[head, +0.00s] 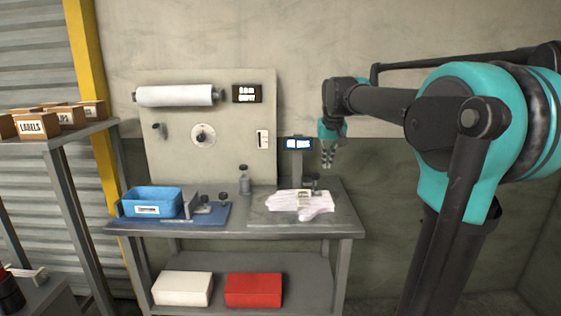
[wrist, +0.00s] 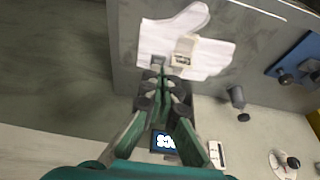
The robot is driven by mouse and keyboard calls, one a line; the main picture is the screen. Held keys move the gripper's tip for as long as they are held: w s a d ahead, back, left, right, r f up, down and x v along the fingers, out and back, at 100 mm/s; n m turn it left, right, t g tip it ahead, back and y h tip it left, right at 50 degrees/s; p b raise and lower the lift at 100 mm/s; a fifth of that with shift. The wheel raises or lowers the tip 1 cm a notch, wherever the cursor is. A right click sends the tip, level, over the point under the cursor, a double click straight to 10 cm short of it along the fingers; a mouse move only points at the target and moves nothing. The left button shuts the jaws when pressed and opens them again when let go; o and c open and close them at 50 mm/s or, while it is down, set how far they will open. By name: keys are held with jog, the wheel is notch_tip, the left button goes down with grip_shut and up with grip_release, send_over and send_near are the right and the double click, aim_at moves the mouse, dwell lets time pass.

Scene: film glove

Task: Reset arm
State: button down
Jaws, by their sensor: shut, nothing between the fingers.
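My gripper (head: 328,155) hangs from my teal and black arm, above and to the right of the white glove (head: 300,204) on the metal table (head: 290,229). In the wrist view my gripper (wrist: 163,92) points toward the table, its fingers together and empty. The glove (wrist: 160,42) also shows there, lying flat with a small beige item (wrist: 184,48) on it. The gripper looks apart from the glove and the table.
A blue bin (head: 152,202) sits on a blue plate at the table's left. A panel (head: 206,172) with a white film roll (head: 177,96) stands behind. A small display (head: 298,144) stands near my gripper. White and red boxes (head: 253,290) lie on the lower shelf.

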jog(key=s+d+f, duration=0.2)
jog(key=s+f, duration=1.2)
jog(key=f, duration=0.1)
jog(key=s+d+f, duration=0.1)
jog(key=s+f, duration=1.3)
jog(key=f, duration=0.1)
jog(key=shift+s+d+f, duration=0.15)
jog(key=shift+d+f, duration=0.05)
jog(key=shift+d, duration=0.15)
